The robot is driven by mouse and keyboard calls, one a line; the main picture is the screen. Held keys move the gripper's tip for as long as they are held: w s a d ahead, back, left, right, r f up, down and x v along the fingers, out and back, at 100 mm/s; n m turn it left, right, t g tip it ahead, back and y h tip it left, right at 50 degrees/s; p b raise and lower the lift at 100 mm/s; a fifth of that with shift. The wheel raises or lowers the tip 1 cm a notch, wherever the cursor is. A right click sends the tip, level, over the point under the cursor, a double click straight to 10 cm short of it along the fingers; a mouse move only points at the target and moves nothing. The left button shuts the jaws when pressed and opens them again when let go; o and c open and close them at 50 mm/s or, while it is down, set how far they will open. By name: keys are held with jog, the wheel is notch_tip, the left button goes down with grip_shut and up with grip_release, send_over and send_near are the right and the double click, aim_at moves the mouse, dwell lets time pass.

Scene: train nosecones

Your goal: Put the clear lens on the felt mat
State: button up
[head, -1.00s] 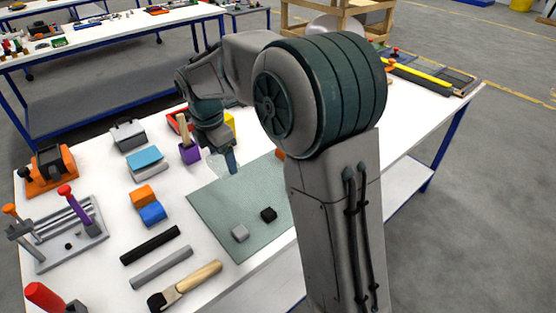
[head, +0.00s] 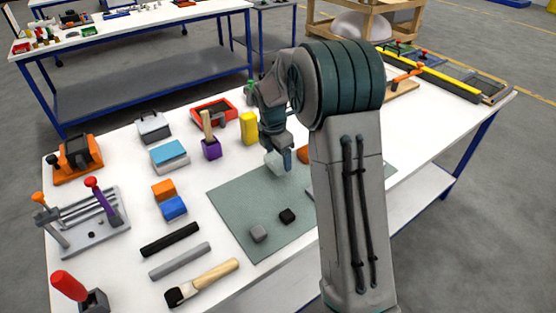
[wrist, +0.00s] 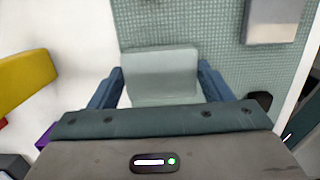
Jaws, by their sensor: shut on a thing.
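The clear lens (wrist: 160,72) is a pale, see-through block between the two blue fingers of my gripper (wrist: 160,88) in the wrist view. In the head view my gripper (head: 286,160) is shut on the lens (head: 273,161) at the far edge of the felt mat. The grey-green felt mat (head: 238,203) lies flat on the white table, and its weave (wrist: 195,25) shows beyond the lens in the wrist view. I cannot tell whether the lens touches the mat. My arm hides the mat's right part in the head view.
A yellow block (head: 249,128) and a purple block (head: 211,149) stand left of my gripper. The mat's left-middle part is bare.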

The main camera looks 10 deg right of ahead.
aim_at(277, 158)
jog(key=shift+f, duration=1.3)
jog(key=shift+f, duration=0.1)
jog(key=shift+f, duration=0.15)
jog(key=o, duration=1)
jog(key=shift+o, duration=0.2)
